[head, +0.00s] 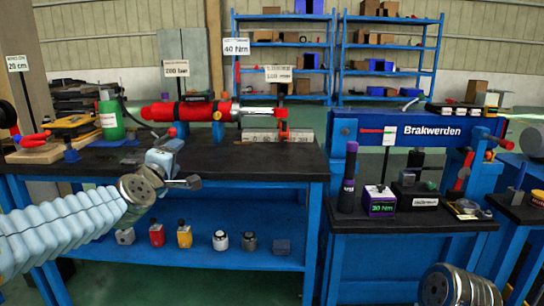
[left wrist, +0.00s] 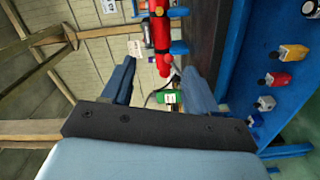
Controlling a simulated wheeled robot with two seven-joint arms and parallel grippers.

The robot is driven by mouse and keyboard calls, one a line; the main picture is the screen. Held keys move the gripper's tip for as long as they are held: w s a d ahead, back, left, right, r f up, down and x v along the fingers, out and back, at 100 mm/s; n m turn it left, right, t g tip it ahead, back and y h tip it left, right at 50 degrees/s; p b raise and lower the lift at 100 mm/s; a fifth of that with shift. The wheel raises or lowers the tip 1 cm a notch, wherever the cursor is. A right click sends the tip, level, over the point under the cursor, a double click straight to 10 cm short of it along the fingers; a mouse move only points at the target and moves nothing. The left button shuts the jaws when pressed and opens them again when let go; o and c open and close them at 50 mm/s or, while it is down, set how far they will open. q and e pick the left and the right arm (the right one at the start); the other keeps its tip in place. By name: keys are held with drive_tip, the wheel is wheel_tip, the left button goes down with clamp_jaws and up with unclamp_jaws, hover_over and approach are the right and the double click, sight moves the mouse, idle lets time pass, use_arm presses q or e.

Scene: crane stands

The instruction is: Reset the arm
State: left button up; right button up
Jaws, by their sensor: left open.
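My left arm comes in from the left in the head view, and its gripper (head: 183,165) is in front of the left workbench's front edge. In the left wrist view the two fingers of the left gripper (left wrist: 158,88) stand wide apart with nothing held between them. A green bottle (left wrist: 166,97) and a red cylinder (left wrist: 160,30) show beyond the fingers, apart from them. A ribbed metal part at the lower right of the head view looks like part of my right arm; the right gripper is not visible.
A blue press (head: 400,128) and a small bench with a purple box (head: 380,200) are at right.

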use_arm(q)
drive_tip(key=s+d+f+m+g+h, duration=0.1)
drive_tip(key=s+d+f+m+g, duration=0.15)
drive_tip(key=f, duration=1.05)
drive_tip(key=s+d+f+m+g, duration=0.1)
drive_tip(key=d+f+m+g, duration=0.15)
drive_tip(key=f, duration=1.05)
drive_tip(key=s+d+f+m+g+h, duration=0.1)
drive_tip(key=f+m+g, duration=0.15)
drive_tip(key=f, duration=0.95)
drive_tip(key=s+d+f+m+g, duration=0.3)
drive_tip(key=s+f+g, duration=0.3)
drive_tip(key=s+f, duration=0.95)
drive_tip(key=s+d+f+m+g+h, duration=0.1)
drive_tip(key=s+d+f+m+g, duration=0.1)
drive_tip(key=s+f, duration=0.6)
drive_tip(key=s+d+g, duration=0.1)
drive_tip(key=s, duration=0.4)
drive_tip(key=shift+s+f+g+h, duration=0.15)
drive_tip(key=shift+s+g+h, duration=0.15)
drive_tip(key=shift+s+g, duration=0.1)
drive_tip(key=shift+d, duration=0.1)
